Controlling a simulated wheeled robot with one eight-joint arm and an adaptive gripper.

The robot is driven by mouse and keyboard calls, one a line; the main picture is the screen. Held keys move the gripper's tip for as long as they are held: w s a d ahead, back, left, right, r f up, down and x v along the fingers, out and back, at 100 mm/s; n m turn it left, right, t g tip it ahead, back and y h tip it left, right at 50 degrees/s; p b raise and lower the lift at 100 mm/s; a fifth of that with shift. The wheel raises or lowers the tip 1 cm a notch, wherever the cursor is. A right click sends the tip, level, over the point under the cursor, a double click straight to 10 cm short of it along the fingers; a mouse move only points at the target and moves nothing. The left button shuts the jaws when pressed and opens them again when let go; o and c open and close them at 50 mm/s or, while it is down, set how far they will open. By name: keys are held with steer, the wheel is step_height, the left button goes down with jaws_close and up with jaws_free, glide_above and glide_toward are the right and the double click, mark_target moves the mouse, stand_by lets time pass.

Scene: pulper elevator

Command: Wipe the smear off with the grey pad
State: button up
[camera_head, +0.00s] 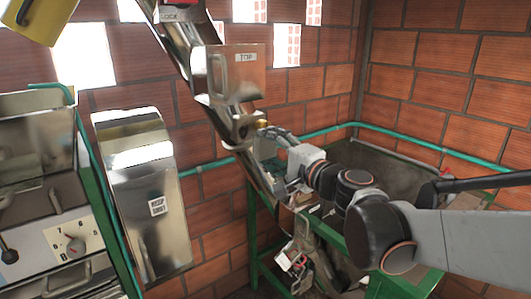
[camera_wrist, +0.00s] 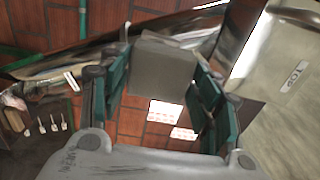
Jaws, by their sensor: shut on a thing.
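My gripper (camera_wrist: 160,70) is shut on the grey pad (camera_wrist: 160,68), a plain block held between its two green-sided fingers in the wrist view. In the head view my gripper (camera_head: 272,142) is beside the slanted shiny metal elevator tube (camera_head: 182,50), below the box marked TOP (camera_head: 238,72). The pad is hard to make out in the head view. I cannot tell whether it touches the metal. I cannot pick out the smear for sure among the reflections in either view.
A metal cover labelled KEEP SHUT (camera_head: 145,185) and a control panel with a dial (camera_head: 75,246) stand at the left. A green rail (camera_head: 420,145) runs along the brick wall. A grey basin (camera_head: 385,172) lies behind my arm. Small tools (camera_wrist: 50,124) show in the wrist view.

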steer(key=b, duration=0.2)
glide_toward(239, 130)
steer(key=shift+x, duration=2.5)
steer(key=shift+w+a+f, duration=0.15)
steer(key=shift+w+a, duration=0.2)
steer(key=shift+w, duration=0.15)
